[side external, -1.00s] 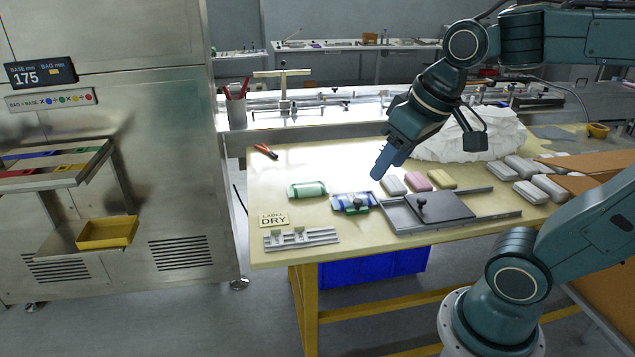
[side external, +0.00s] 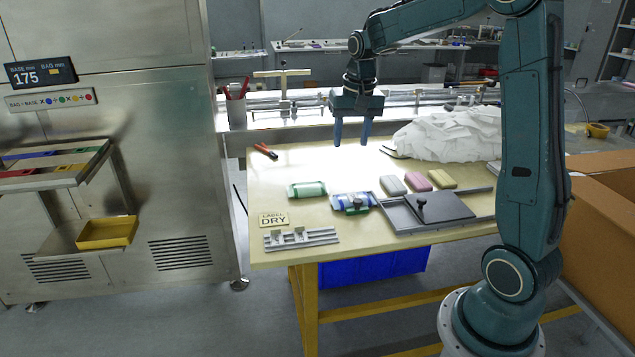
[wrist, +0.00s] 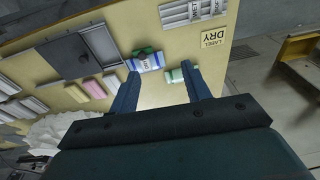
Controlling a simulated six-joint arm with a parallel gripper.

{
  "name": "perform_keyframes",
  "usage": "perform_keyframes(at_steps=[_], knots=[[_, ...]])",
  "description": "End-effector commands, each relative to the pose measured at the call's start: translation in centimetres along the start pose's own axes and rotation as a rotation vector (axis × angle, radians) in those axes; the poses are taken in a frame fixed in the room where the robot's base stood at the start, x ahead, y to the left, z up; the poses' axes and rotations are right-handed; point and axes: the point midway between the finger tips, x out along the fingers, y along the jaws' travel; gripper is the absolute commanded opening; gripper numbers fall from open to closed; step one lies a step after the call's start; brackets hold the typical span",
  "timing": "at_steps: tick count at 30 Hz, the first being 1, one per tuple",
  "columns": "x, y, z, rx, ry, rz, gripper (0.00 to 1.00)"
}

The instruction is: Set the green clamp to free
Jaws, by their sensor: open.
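My gripper (side external: 352,140) is open and empty, pointing down above the back part of the yellow table, apart from everything on it. In the wrist view its two fingers (wrist: 160,72) are spread. I cannot make out a clearly green clamp. Green shows on a strip in the sloped tray (side external: 50,177) on the machine, beside red, yellow and blue strips. A pale green pack (side external: 307,190) lies on the table. A blue, white and green pack (side external: 352,203) with a dark knob lies right of it. Both packs show in the wrist view, pale green (wrist: 174,76) and blue-white (wrist: 150,62).
A grey plate fixture (side external: 440,207) with a black knob stands right of the packs. Several coloured bars (side external: 417,181) lie behind it. A grey rail (side external: 300,238) and a "LABEL DRY" card (side external: 273,219) are at the front left. White sheets (side external: 450,135) are heaped at the back.

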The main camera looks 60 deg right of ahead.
Motion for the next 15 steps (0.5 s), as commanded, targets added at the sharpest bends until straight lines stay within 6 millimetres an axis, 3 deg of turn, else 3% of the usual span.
perform_keyframes(at_steps=[9, 15], knots=[[6.7, 4.0, -6.0, 0.199, -0.083, 0.044, 0.48], [9.8, 6.0, -8.0, 0.285, -0.114, 0.060, 0.48]])
